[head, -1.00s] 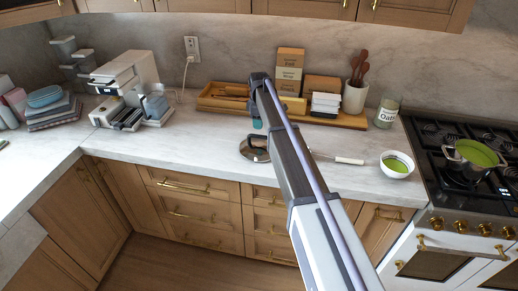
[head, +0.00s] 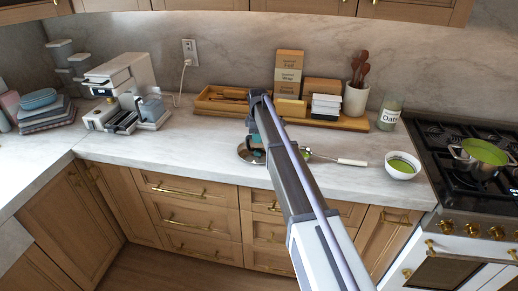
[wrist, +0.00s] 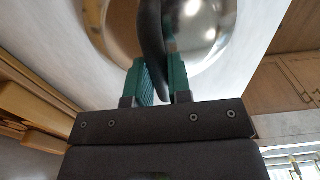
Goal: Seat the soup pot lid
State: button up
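The soup pot lid (head: 244,154) is a shiny steel disc lying on the counter, partly hidden behind my arm. In the wrist view, the lid (wrist: 207,22) fills the top, and its dark curved handle (wrist: 152,35) runs between my gripper's green fingers. My gripper (wrist: 161,72) is low over the lid with a finger on each side of the handle. I cannot tell whether both fingers press on it. The soup pot (head: 482,158) stands uncovered on the stove at the right, with green soup inside.
A white bowl of green soup (head: 402,165) and a light-handled utensil (head: 350,161) lie between lid and stove. Behind are a wooden tray (head: 222,105), boxes (head: 288,72), a utensil crock (head: 355,98) and an oats jar (head: 389,113). Counter left of the lid is clear.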

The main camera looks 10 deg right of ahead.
grip_shut()
notch_tip(320, 180, up, 5)
jog(key=p, duration=0.5)
dwell(0.4)
